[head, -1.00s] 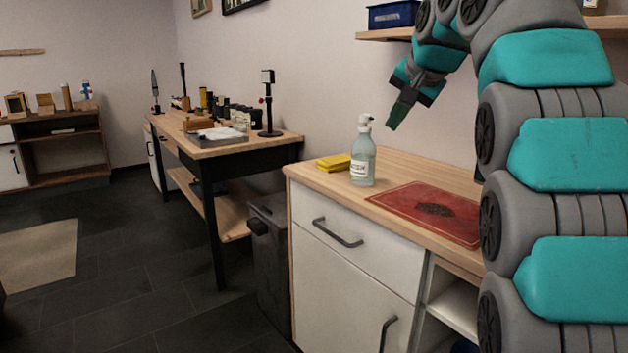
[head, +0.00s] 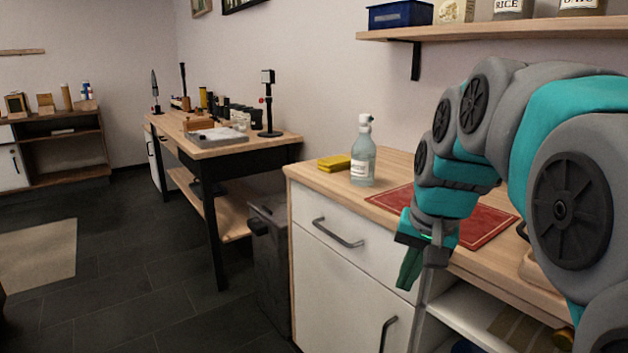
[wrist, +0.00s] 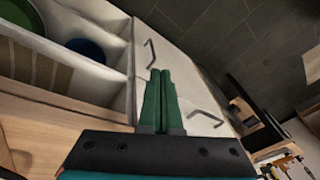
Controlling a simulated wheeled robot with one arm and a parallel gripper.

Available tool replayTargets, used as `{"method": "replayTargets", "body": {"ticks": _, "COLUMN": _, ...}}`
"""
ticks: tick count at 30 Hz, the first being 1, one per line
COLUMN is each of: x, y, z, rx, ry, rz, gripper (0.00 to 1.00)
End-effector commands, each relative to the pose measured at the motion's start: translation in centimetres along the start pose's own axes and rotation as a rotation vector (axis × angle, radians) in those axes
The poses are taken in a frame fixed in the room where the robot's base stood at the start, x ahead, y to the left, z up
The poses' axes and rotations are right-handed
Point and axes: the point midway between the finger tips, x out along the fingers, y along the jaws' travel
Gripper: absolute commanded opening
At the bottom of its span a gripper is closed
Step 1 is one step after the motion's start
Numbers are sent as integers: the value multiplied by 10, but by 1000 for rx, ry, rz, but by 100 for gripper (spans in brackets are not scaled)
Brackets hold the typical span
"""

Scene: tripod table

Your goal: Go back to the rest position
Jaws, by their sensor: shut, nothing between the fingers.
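My gripper (head: 408,270) is shut and empty in the head view. It points down in front of the white cabinet's (head: 345,290) drawer front, lower than the counter top. In the wrist view the two green fingers of my gripper (wrist: 162,75) lie together with nothing between them. The cabinet's door and drawer handles show beyond them. My folded arm fills the right of the head view and hides part of the counter.
A soap bottle (head: 363,155), a yellow sponge (head: 334,162) and a red mat (head: 480,228) are on the counter. A wall shelf (head: 520,32) holds a blue bin (head: 400,14) and jars. A work table (head: 250,147) stands farther back.

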Motion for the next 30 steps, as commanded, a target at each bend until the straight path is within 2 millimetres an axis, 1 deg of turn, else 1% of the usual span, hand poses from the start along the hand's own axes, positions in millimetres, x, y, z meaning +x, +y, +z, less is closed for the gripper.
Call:
{"method": "replayTargets", "body": {"ticks": 1, "x": 11, "y": 8, "z": 24, "rx": -23, "ry": -35, "rz": 17, "gripper": 0}}
{"method": "replayTargets", "body": {"ticks": 2, "x": 17, "y": 13, "z": 36, "rx": -38, "ry": -53, "rz": 26, "gripper": 0}}
{"method": "replayTargets", "body": {"ticks": 3, "x": 27, "y": 21, "z": 54, "rx": -58, "ry": -83, "rz": 40, "gripper": 0}}
{"method": "replayTargets", "body": {"ticks": 5, "x": 39, "y": 31, "z": 80, "rx": -92, "ry": -118, "rz": 58, "gripper": 0}}
{"method": "replayTargets", "body": {"ticks": 6, "x": 47, "y": 38, "z": 97, "rx": -114, "ry": -143, "rz": 70, "gripper": 0}}
{"method": "replayTargets", "body": {"ticks": 8, "x": 60, "y": 51, "z": 125, "rx": -149, "ry": -186, "rz": 89, "gripper": 0}}
{"method": "replayTargets", "body": {"ticks": 9, "x": 66, "y": 58, "z": 143, "rx": -174, "ry": -211, "rz": 99, "gripper": 0}}
{"method": "replayTargets", "body": {"ticks": 11, "x": 77, "y": 70, "z": 170, "rx": -211, "ry": -252, "rz": 117, "gripper": 0}}
{"method": "replayTargets", "body": {"ticks": 12, "x": 84, "y": 78, "z": 187, "rx": -234, "ry": -279, "rz": 126, "gripper": 0}}
{"method": "replayTargets", "body": {"ticks": 15, "x": 97, "y": 95, "z": 222, "rx": -288, "ry": -328, "rz": 146, "gripper": 0}}
{"method": "replayTargets", "body": {"ticks": 18, "x": 105, "y": 107, "z": 246, "rx": -326, "ry": -363, "rz": 159, "gripper": 0}}
{"method": "replayTargets", "body": {"ticks": 21, "x": 110, "y": 114, "z": 259, "rx": -347, "ry": -384, "rz": 167, "gripper": 0}}
{"method": "replayTargets", "body": {"ticks": 24, "x": 111, "y": 116, "z": 263, "rx": -355, "ry": -390, "rz": 169, "gripper": 0}}
{"method": "replayTargets", "body": {"ticks": 30, "x": 111, "y": 116, "z": 263, "rx": -354, "ry": -390, "rz": 169, "gripper": 0}}
